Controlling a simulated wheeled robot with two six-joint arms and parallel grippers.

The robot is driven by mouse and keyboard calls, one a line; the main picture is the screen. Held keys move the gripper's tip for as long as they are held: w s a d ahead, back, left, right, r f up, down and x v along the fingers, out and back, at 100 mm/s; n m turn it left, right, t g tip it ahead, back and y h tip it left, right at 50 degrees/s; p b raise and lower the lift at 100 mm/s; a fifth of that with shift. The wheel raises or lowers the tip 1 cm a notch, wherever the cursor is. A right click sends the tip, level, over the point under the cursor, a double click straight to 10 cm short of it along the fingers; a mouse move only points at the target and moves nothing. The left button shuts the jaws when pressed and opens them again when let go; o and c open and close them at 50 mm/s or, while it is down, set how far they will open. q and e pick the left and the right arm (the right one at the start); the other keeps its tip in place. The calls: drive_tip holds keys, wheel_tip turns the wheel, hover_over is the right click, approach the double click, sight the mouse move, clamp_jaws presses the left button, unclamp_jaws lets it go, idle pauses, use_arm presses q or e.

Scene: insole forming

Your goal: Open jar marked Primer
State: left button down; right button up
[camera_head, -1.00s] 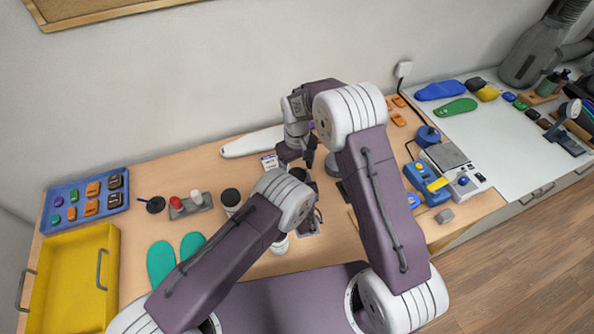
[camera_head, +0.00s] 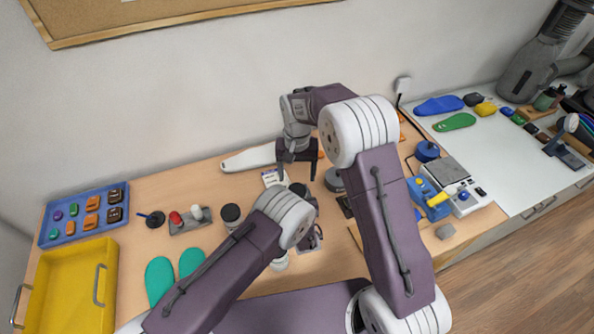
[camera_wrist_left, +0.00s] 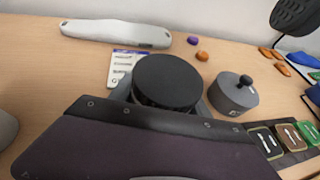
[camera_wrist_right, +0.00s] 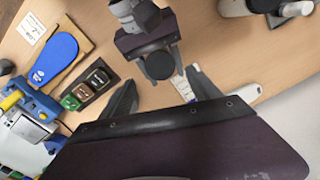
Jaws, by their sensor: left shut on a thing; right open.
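A jar with a round black lid (camera_wrist_left: 167,80) stands between the fingers of my left gripper, which is shut on it. The lid also shows in the head view (camera_head: 298,189) and the right wrist view (camera_wrist_right: 159,66). My left gripper (camera_wrist_right: 150,44) and the jar's body are mostly hidden, and I cannot read a Primer mark. My right gripper (camera_head: 297,172) is open and empty above and behind the jar, fingers pointing down. In the right wrist view, the lid appears between its spread fingers, apart from them.
Another black-lidded jar (camera_head: 231,213) stands left of my left wrist. A grey round pot (camera_wrist_left: 233,92) with a knob sits close right of the held jar. A white label card (camera_wrist_left: 123,66) lies behind it. A yellow tray (camera_head: 72,290) is at far left.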

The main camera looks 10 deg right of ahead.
sight(297, 190)
wheel_tip(297, 190, down, 7)
drive_tip(key=shift+r, duration=0.1)
drive_tip(key=c, duration=1.5)
drive_tip(key=shift+o, duration=0.2)
drive_tip(key=n, duration=0.7)
drive_tip(key=o, duration=1.5)
drive_tip(key=shift+r, duration=2.3)
drive_tip(key=shift+c, duration=0.2)
wheel_tip(297, 190, up, 4)
drive_tip(key=m, duration=0.7)
drive_tip(key=shift+f, duration=0.25)
wheel_tip(297, 190, down, 8)
drive_tip(key=shift+f, duration=0.1)
